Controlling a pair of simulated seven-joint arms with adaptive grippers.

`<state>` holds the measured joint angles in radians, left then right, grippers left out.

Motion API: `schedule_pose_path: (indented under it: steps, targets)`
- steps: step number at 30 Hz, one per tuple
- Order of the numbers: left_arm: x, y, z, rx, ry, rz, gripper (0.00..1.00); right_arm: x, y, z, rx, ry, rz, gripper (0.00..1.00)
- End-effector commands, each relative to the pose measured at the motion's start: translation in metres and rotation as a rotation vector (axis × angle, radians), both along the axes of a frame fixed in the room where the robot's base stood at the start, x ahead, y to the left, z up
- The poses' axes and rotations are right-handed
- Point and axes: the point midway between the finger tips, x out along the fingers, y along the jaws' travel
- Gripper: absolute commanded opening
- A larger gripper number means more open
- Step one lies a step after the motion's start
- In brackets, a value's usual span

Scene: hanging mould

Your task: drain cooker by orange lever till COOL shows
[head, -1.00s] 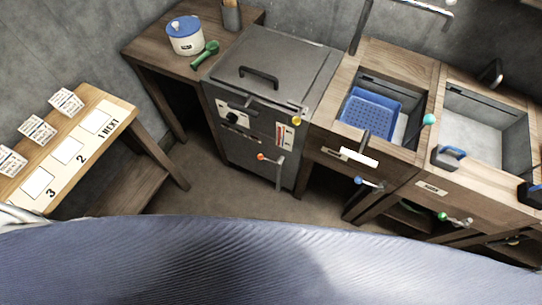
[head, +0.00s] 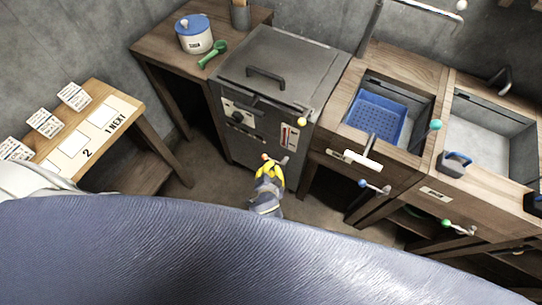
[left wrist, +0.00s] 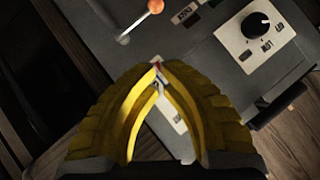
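The grey cooker (head: 270,75) stands in the middle of the head view, its lid down. Its front has a dial (head: 238,116), which also shows in the left wrist view (left wrist: 257,25), and a gauge strip (head: 289,137) with red on it. I cannot read COOL anywhere. The orange lever knob (head: 265,157) is low on the front; an orange knob (left wrist: 155,6) shows at the top of the left wrist view. My left gripper (head: 268,167) has yellow fingers, tips together and empty, just below the orange knob and apart from it. My right gripper is out of view.
A yellow knob (head: 301,121) sits at the cooker's upper right front. A sink bench with a blue basket (head: 376,116), a white-handled lever (head: 360,160) and a blue knob (head: 363,183) stands close on the right. A side table with cards (head: 73,96) is at left.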

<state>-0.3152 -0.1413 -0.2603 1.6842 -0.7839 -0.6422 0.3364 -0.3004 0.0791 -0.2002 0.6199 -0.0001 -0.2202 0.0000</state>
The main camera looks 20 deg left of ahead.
Motion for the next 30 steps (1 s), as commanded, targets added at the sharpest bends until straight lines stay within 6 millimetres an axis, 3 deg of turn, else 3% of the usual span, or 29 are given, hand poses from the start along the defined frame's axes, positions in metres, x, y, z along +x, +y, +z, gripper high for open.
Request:
schedule_pose_path:
  steps: [16, 30]
  targets:
    - [0.008, 0.001, -0.005, -0.007, 0.0, 0.002, 0.0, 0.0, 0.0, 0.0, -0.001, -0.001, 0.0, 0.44]
    - [0.072, 0.013, -0.045, -0.004, 0.001, 0.001, 0.0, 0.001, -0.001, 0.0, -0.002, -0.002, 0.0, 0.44]
